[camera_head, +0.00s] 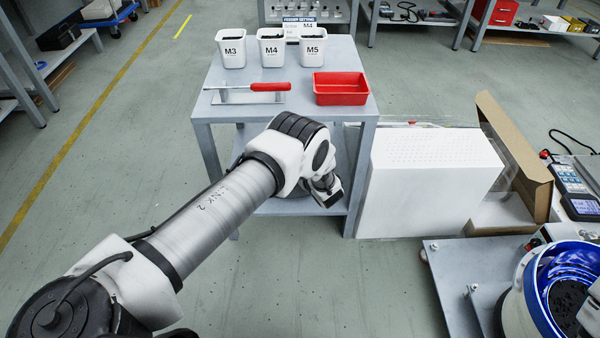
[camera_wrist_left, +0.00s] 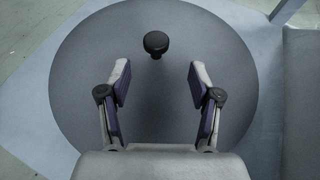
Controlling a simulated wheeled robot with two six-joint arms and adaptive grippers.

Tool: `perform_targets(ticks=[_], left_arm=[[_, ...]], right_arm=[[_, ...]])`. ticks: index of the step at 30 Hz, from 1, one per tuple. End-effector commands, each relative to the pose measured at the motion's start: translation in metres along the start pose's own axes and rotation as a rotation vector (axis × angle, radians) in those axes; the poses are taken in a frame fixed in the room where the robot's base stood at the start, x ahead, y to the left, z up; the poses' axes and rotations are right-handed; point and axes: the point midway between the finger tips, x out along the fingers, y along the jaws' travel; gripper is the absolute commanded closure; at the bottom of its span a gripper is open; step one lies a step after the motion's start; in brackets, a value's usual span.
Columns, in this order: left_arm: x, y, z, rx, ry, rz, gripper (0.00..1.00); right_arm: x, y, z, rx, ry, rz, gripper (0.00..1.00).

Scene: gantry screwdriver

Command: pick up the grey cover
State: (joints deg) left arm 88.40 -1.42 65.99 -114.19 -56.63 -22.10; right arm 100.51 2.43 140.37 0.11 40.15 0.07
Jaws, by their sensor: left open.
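The grey cover (camera_wrist_left: 160,110) is a large round disc with a black knob (camera_wrist_left: 156,42) on top, seen in the left wrist view. My left gripper (camera_wrist_left: 160,78) is open and empty, its two fingers spread over the disc. The knob shows beyond the fingertips, roughly centred between them; no contact is visible. In the head view my left arm reaches to the table's lower shelf (camera_head: 275,207), and its wrist hides most of what lies there. The right gripper is out of view.
The table top (camera_head: 300,112) carries white bins marked M3, M4 (camera_head: 271,48) and M5, a red tray (camera_head: 340,88) and a red-handled screwdriver (camera_head: 262,87). A white box (camera_head: 425,185) stands right of the table. Table legs (camera_head: 207,155) frame the shelf.

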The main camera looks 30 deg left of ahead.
Motion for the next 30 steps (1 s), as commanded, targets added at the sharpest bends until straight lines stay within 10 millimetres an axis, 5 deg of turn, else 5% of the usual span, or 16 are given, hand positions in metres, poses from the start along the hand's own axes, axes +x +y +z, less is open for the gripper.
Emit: perform_targets(ticks=[9,17,23,30], left_arm=[[0.05,0.005,-0.012,-0.003,0.002,0.002,0.36],[0.056,0.004,-0.005,0.0,0.004,0.001,0.36],[0.056,0.004,-0.005,0.0,0.004,0.001,1.0],[0.056,0.004,-0.004,-0.001,0.003,0.001,1.0]], right_arm=[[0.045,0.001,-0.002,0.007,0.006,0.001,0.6],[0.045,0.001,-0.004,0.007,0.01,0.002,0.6],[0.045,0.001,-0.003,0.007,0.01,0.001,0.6],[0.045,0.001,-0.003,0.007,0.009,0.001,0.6]])
